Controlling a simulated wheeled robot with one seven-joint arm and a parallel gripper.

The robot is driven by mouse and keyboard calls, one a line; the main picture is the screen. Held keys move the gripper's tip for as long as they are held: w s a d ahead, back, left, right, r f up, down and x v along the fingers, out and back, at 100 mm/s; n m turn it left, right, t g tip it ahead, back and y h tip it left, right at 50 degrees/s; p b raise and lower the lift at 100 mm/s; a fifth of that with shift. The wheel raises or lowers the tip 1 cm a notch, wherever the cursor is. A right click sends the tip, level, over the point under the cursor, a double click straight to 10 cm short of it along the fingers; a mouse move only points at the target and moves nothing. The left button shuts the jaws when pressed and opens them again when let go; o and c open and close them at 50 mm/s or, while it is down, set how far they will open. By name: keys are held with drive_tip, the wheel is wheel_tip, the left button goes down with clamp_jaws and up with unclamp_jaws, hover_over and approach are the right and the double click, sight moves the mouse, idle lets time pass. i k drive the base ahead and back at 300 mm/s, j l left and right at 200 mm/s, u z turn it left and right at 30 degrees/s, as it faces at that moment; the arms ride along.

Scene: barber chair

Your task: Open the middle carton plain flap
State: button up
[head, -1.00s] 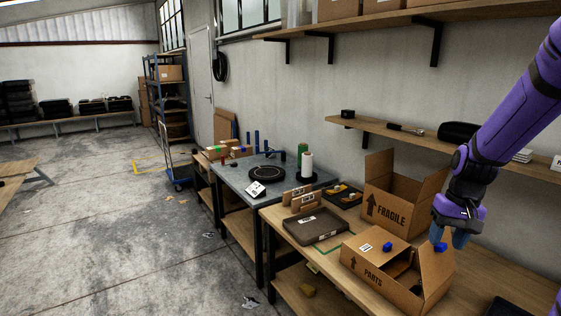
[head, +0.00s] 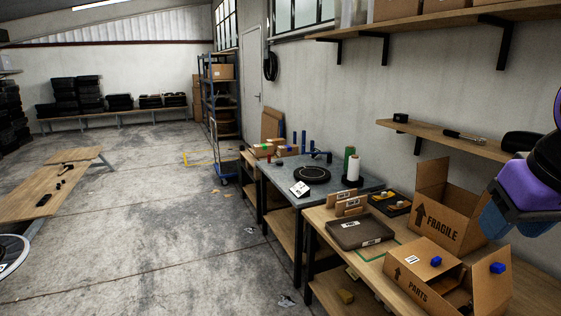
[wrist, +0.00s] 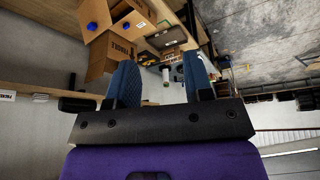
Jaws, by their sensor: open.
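The PARTS carton (head: 420,281) stands at the front of the bench, at the lower right of the head view. Its labelled flap (head: 415,259) lies on the left with a blue knob (head: 436,261). Its plain flap (head: 490,287), on the right, stands tilted up with another blue knob (head: 498,267). A dark gap shows between the flaps. The FRAGILE carton (head: 445,222) is just behind, its flaps up. My gripper (head: 515,220) is open and empty, above and right of the cartons, touching neither. The wrist view shows its spread fingers (wrist: 160,82).
A dark case (head: 360,232) and a small tray (head: 390,201) lie left of the cartons. A wall shelf (head: 465,143) with tools runs behind my gripper. A grey table (head: 290,180) stands farther left. Open floor (head: 150,240) lies left of the benches.

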sight(492, 279)
drive_tip(key=z, duration=0.3)
drive_tip(key=i+j+z, duration=0.2)
drive_tip(key=z, duration=0.2)
drive_tip(key=i+j+z, duration=0.15)
drive_tip(key=z, duration=0.2)
drive_tip(key=i+j+z, duration=0.1)
drive_tip(key=j+z, duration=0.3)
drive_tip(key=i+j, duration=0.1)
drive_tip(key=j, duration=0.3)
drive_tip(key=i+j+z, duration=0.15)
drive_tip(key=j, duration=0.25)
drive_tip(key=i+j, duration=0.1)
drive_tip(key=j, duration=0.3)
drive_tip(key=j+z, duration=0.1)
drive_tip(key=j, duration=0.3)
drive_tip(key=i, duration=0.05)
